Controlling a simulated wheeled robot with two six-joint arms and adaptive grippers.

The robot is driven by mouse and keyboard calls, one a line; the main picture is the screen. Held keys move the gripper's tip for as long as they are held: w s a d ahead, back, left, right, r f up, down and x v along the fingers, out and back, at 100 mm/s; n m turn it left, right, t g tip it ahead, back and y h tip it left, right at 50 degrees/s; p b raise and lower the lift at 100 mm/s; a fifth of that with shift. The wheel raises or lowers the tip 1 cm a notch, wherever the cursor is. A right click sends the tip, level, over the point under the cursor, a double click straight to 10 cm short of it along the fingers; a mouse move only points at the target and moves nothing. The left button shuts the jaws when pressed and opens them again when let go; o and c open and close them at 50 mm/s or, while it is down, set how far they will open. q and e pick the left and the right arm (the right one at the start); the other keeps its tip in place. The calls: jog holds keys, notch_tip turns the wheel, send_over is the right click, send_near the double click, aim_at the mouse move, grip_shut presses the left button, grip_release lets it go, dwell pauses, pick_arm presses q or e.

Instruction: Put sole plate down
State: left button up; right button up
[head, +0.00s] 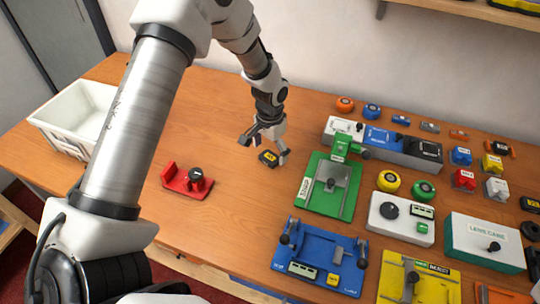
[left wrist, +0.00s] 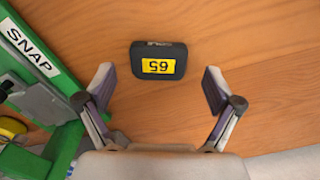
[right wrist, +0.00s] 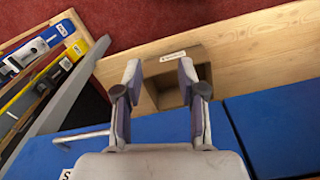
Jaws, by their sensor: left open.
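A small black block with a yellow label reading 65, which I take to be the sole plate, lies on the wooden bench in the head view (head: 268,158). The sole plate also shows in the left wrist view (left wrist: 158,61), flat on the wood. My left gripper (head: 264,149) is open just above it, with fingers spread wide. In the left wrist view the block lies beyond the fingertips, apart from both. My right gripper (right wrist: 159,72) shows only in its own wrist view, with its fingers apart and nothing between them.
A green SNAP fixture (head: 347,204) stands right of the block, a red fixture (head: 188,184) to the left. A blue fixture (head: 318,257) is nearer the front. A white bin (head: 70,118) stands at far left. Bare wood surrounds the block.

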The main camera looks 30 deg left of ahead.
pick_arm(q)
jog(key=shift+f, duration=0.7)
jog(key=shift+s+r, duration=0.1)
jog(key=shift+s, duration=0.1)
jog(key=shift+c, duration=1)
jog(key=c, duration=1.2)
jog(key=shift+o, duration=0.2)
jog(key=shift+r, duration=0.1)
